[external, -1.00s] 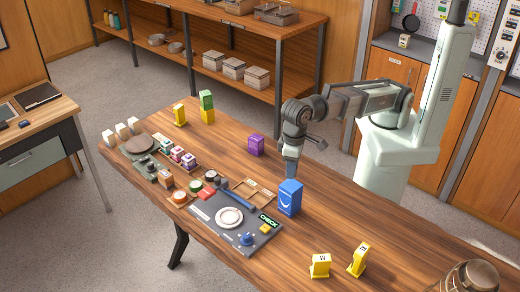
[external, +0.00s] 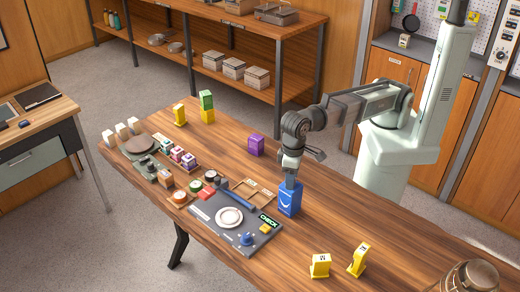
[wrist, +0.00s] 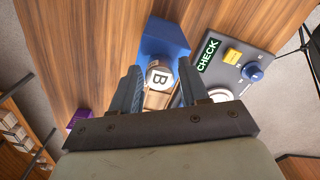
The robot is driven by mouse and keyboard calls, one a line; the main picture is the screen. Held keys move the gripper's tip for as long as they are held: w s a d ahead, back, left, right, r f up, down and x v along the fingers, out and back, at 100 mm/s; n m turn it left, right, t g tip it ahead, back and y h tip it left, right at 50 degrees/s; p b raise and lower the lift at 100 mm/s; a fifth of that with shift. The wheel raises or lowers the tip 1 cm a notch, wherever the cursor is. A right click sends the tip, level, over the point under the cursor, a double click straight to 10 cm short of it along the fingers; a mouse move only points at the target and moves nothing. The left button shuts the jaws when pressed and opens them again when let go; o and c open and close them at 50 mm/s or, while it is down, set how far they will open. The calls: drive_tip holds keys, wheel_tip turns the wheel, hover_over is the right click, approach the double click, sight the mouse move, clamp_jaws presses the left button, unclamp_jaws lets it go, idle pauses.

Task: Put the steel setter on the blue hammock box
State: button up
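The blue hammock box (external: 289,200) stands upright on the wooden table, beside the control panel; its blue top also shows in the wrist view (wrist: 166,36). My gripper (external: 291,182) is right above the box, pointing down. In the wrist view, a short round piece with a pale top marked B, which I take for the steel setter (wrist: 160,76), sits between my two fingers (wrist: 161,82), which look closed on its sides. The setter appears over the box; whether it touches the box top cannot be told. My fingers hide it in the external view.
The dark panel (external: 212,222) with a white ring and CHECK sign lies left of the box. A shallow wooden tray (external: 240,194) is close behind it. A purple box (external: 256,145) stands farther back. Two yellow stands (external: 320,266) are at front right. Table right of the box is clear.

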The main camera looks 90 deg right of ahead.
drive_tip(key=shift+o, duration=0.9)
drive_tip(key=shift+r, duration=0.1)
wheel_tip(320, 180, up, 12)
drive_tip(key=shift+w+d, duration=0.1)
idle(0.4)
